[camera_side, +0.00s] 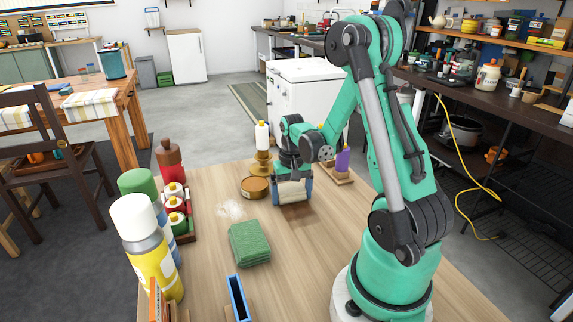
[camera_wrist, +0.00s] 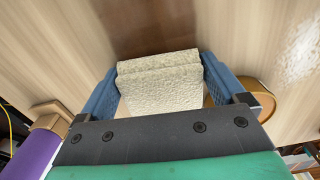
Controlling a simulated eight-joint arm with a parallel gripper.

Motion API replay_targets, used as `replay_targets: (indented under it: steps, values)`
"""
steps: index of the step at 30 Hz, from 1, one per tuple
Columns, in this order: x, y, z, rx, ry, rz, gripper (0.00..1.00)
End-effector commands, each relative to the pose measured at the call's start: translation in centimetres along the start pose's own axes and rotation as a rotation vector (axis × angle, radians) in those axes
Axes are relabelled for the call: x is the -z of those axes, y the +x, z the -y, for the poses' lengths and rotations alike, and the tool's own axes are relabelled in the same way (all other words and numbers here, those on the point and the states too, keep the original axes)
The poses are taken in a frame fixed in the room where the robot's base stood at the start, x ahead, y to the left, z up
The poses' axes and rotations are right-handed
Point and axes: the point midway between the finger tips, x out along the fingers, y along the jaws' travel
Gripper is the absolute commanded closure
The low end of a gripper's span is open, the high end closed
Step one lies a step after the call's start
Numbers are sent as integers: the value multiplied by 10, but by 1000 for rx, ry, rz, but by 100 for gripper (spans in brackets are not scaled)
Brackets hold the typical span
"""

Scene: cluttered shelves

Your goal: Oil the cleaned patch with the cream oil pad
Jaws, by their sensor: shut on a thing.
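My gripper (camera_side: 293,190) is over the wooden table, beside the round brown tin (camera_side: 255,188). In the wrist view, its blue fingers are shut on the cream pad (camera_wrist: 160,88), a rough-textured block held between them. The pad's underside is hidden, so I cannot tell whether it touches the table. A whitish, speckled patch (camera_side: 230,209) lies on the tabletop, left of and nearer the camera than my gripper. In the wrist view a pale, shiny patch (camera_wrist: 303,45) shows at the right edge. The pad is apart from that patch.
A green pad stack (camera_side: 250,244) lies in front of the patch. Spray cans (camera_side: 150,255) and a tray of small bottles (camera_side: 178,215) line the left edge. A purple bottle (camera_side: 342,160) and a white bottle (camera_side: 262,135) stand behind. A blue open holder (camera_side: 238,298) is in front.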

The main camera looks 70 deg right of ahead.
Motion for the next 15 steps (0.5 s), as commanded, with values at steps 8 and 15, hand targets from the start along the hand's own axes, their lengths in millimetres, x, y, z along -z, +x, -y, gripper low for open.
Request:
replay_targets:
  steps: [8, 15]
  values:
    - [21, 2, 2, 1, 2, -15, 87]
    - [37, 1, 2, -2, 6, -15, 88]
